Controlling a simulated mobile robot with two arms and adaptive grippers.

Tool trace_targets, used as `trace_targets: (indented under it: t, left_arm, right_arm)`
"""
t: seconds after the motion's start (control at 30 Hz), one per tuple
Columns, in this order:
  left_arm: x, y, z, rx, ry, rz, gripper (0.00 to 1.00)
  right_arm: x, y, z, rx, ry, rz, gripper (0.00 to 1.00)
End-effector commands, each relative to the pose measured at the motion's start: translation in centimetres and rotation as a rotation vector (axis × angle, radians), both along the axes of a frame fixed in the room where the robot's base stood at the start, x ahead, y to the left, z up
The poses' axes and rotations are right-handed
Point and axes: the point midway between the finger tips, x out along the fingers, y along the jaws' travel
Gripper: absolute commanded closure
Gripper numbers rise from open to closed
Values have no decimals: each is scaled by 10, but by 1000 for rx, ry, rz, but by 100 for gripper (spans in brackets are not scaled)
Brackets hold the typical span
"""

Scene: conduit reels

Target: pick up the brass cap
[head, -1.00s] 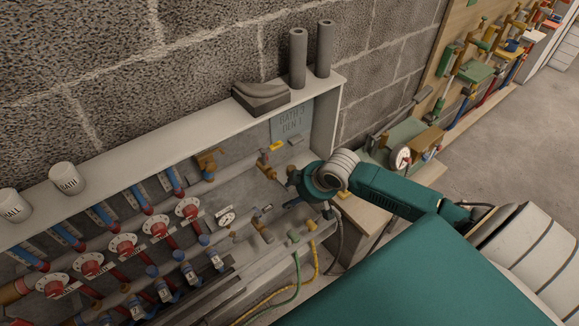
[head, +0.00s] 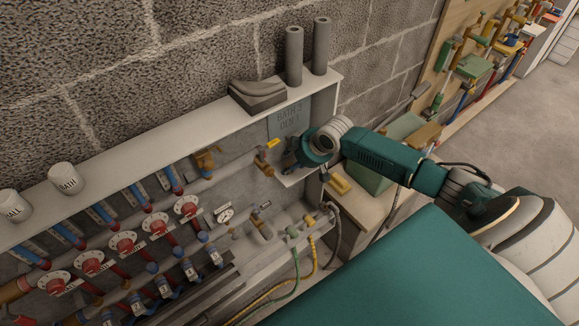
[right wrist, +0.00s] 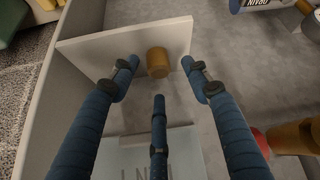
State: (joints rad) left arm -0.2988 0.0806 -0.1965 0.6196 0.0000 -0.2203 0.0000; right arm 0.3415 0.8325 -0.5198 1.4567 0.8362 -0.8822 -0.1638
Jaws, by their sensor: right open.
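The brass cap (right wrist: 158,62) is a small golden-brown cylinder on a small pale shelf (right wrist: 75,48) in the right wrist view. My right gripper (right wrist: 158,76) is open, its blue fingers spread and pointing at the shelf. Two fingertips lie to the left and right of the cap and the third lies below it in the picture. I see a gap between the cap and each finger. In the head view my right gripper (head: 287,160) is over the small shelf (head: 300,178) at the right end of the pipe cabinet, and I cannot make out the cap there. My left gripper is not in view.
A label plate (head: 289,120) is on the cabinet's back wall, just behind the right gripper. Brass valves (head: 264,163), red handwheels (head: 187,206) and pipes fill the cabinet to the left. A yellow block (head: 340,184) lies on a bench to the right.

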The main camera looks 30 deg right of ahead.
Motion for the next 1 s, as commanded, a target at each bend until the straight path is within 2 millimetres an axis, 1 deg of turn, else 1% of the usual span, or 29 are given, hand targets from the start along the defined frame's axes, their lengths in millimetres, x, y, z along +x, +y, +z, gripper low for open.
trace_targets:
  t: [0.03,0.13,0.4,0.47,0.5,0.63,1.0]
  left_arm:
    - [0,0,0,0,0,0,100]
    - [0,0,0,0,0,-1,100]
    - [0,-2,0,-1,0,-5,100]
    - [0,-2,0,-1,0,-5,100]
    - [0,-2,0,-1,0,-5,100]
    - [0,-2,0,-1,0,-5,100]
    - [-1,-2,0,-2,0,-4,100]
  right_arm:
    - [5,2,-6,3,0,-1,52]
    - [9,3,-14,2,0,0,52]
    - [11,2,-17,0,-1,1,52]
    - [10,2,-16,0,-1,1,64]
    - [10,2,-16,0,-1,1,72]
    - [10,2,-17,0,-1,1,98]
    - [10,2,-16,0,-1,1,99]
